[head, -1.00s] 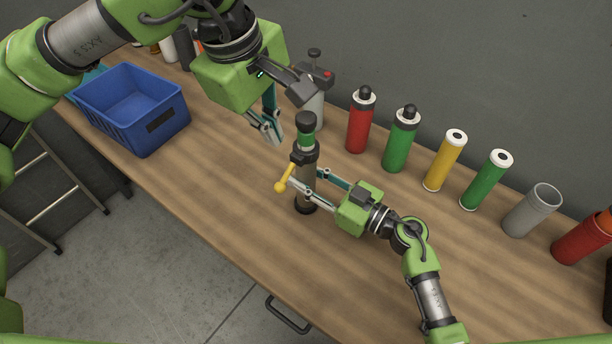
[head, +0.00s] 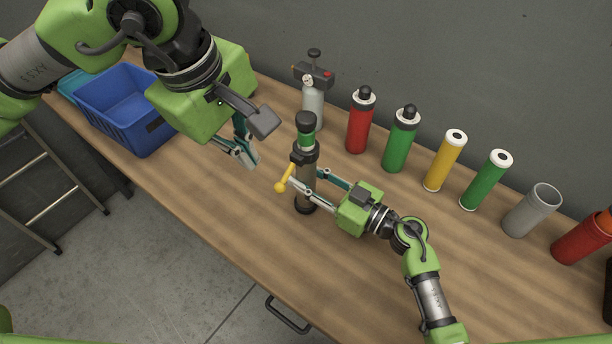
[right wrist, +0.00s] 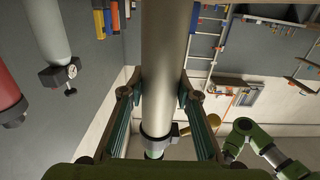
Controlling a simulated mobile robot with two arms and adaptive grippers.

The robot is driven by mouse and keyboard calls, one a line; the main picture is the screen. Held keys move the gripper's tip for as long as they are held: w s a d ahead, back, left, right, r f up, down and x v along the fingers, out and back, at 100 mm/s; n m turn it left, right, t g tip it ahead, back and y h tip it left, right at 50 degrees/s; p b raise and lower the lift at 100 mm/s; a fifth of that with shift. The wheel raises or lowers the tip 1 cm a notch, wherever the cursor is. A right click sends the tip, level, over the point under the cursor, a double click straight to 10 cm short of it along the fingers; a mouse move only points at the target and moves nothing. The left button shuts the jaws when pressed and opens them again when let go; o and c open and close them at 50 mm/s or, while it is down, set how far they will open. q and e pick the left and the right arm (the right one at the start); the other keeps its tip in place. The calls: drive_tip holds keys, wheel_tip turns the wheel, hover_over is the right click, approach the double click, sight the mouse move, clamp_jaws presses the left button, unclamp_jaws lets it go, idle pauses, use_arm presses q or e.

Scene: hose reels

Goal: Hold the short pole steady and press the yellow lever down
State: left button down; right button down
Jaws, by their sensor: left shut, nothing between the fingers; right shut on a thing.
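The short pole (head: 306,188) stands upright on the table, grey with a dark foot, a dark collar, a green band and a black cap. Its yellow lever (head: 284,181) sticks out at the collar and slants down to the left, ending in a round knob. My right gripper (head: 306,180) is shut on the pole below the collar. In the right wrist view the pole (right wrist: 165,45) runs between its fingers (right wrist: 161,92), with the yellow lever (right wrist: 205,125) beside them. My left gripper (head: 249,160) is shut and empty, left of the pole and apart from the lever.
A blue bin (head: 118,110) stands at the far left. A grey bottle with a gauge (head: 313,103), red (head: 359,125), green (head: 400,142) and yellow (head: 444,162) cylinders, and a grey cup (head: 530,212) line the wall. The table front is clear.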

drive_tip(key=c, duration=1.5)
unclamp_jaws()
drive_tip(key=shift+o, duration=0.2)
drive_tip(key=v, duration=1.2)
drive_tip(key=shift+s+f, duration=0.1)
